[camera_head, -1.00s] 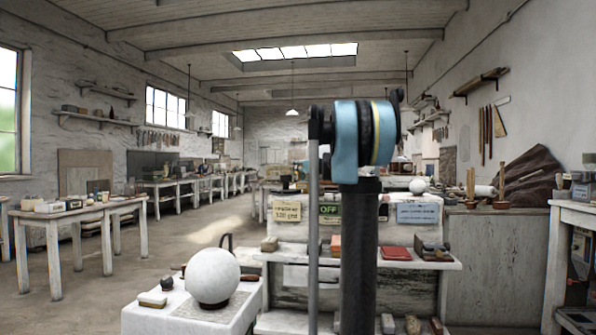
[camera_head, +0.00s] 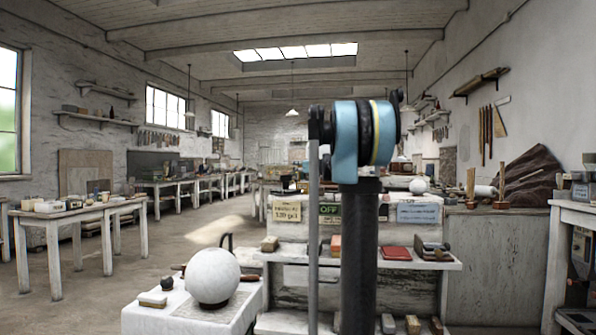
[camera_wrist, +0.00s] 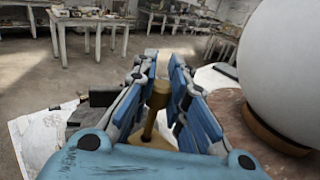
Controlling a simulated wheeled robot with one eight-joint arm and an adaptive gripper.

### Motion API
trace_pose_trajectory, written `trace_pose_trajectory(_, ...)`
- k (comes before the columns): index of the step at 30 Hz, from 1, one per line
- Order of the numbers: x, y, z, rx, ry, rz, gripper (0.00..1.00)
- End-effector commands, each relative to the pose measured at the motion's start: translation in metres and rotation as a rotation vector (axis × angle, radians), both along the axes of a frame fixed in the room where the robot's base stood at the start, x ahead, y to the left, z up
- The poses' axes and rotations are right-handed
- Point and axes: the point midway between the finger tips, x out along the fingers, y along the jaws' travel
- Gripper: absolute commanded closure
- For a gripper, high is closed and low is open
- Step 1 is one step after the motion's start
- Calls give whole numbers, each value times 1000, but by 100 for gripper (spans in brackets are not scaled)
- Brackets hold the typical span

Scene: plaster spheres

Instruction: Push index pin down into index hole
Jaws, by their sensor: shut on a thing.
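My gripper (camera_wrist: 157,98) shows in the wrist view with its blue-padded fingers on either side of a tan, upright pin (camera_wrist: 158,92). It is shut on this pin, which looks like the index pin. The pin has a wider head and a thinner shaft that runs down to a tan base piece (camera_wrist: 150,138). The index hole is not visible, and I cannot tell how deep the pin sits. A large white plaster sphere (camera_wrist: 289,62) stands right of the gripper on a brown ring. In the head view my gripper is not visible.
The head view shows a white plaster sphere (camera_head: 213,276) on a white-topped stand at lower left. A shelf unit (camera_head: 420,262) with small blocks stands behind my arm. A table (camera_head: 78,213) is at left, with open floor between. Paper (camera_wrist: 40,140) lies left of my gripper.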

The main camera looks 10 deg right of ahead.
Motion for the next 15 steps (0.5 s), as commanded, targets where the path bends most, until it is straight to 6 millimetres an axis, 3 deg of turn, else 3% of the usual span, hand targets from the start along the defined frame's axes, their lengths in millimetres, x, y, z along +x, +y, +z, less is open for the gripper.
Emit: trace_pose_trajectory(15,0,0,-11,0,0,0,100)
